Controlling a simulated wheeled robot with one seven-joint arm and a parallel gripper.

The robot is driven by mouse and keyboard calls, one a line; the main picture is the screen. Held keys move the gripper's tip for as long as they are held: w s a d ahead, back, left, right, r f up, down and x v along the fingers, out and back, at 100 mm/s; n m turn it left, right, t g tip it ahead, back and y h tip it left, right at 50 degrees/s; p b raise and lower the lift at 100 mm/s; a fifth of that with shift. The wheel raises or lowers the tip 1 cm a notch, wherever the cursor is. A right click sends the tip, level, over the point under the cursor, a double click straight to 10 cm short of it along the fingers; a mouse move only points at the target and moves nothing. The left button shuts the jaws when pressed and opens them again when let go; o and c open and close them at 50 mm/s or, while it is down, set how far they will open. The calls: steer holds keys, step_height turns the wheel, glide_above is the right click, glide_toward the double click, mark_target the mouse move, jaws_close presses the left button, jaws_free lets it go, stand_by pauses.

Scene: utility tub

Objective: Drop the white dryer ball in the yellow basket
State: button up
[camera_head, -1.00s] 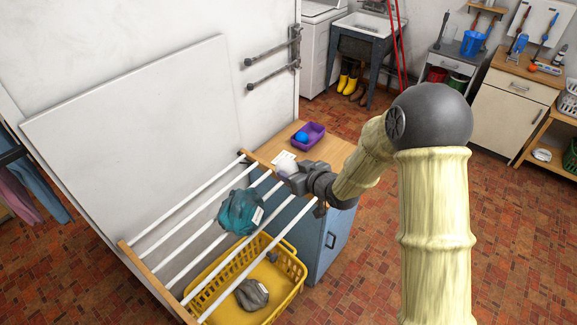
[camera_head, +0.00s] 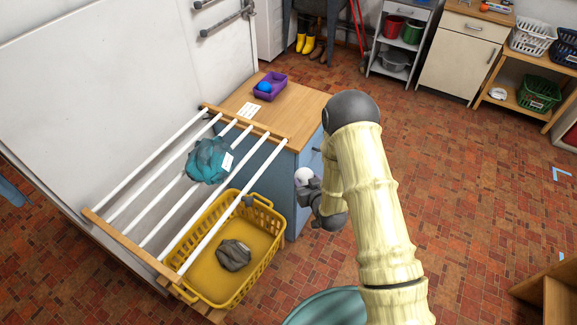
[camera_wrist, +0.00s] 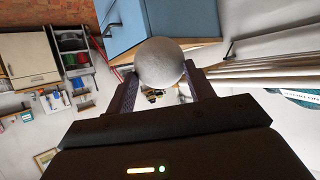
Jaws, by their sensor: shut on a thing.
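The white dryer ball (camera_head: 304,175) is held in my gripper (camera_head: 308,184), to the right of the yellow basket and in front of the blue cabinet. In the wrist view the ball (camera_wrist: 160,63) sits between the two fingers of my gripper (camera_wrist: 160,80), which are shut on it. The yellow basket (camera_head: 262,263) stands low under the right part of the drying rack, with a grey cloth (camera_head: 234,255) lying inside it. The ball is apart from the basket.
White rack bars (camera_head: 225,204) cross over the basket's left part; a teal bundle (camera_head: 208,160) rests on them. The blue cabinet (camera_head: 290,180) has a wooden top with a purple tray (camera_head: 270,87) holding a blue ball (camera_head: 264,87). The brick floor (camera_head: 455,190) at right is open.

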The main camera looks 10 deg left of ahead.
steer(key=s+d+f+m+h+b, duration=0.2)
steer(key=s+d+f+b, duration=0.1)
steer(key=d+f, duration=0.5)
steer(key=s+d+f+m+t+h+b, duration=0.1)
steer(key=s+d+f+m+h+b, duration=0.1)
steer(key=d+f, duration=0.6)
steer(key=s+f+h+b, duration=0.1)
steer(key=s+f+b, duration=0.1)
steer(key=s+f, duration=0.1)
steer(key=shift+s+d+m, duration=0.2)
steer(key=shift+d+m, duration=0.05)
steer(key=shift+m, duration=0.05)
steer(key=shift+a, duration=0.1)
steer(key=shift+s, duration=0.1)
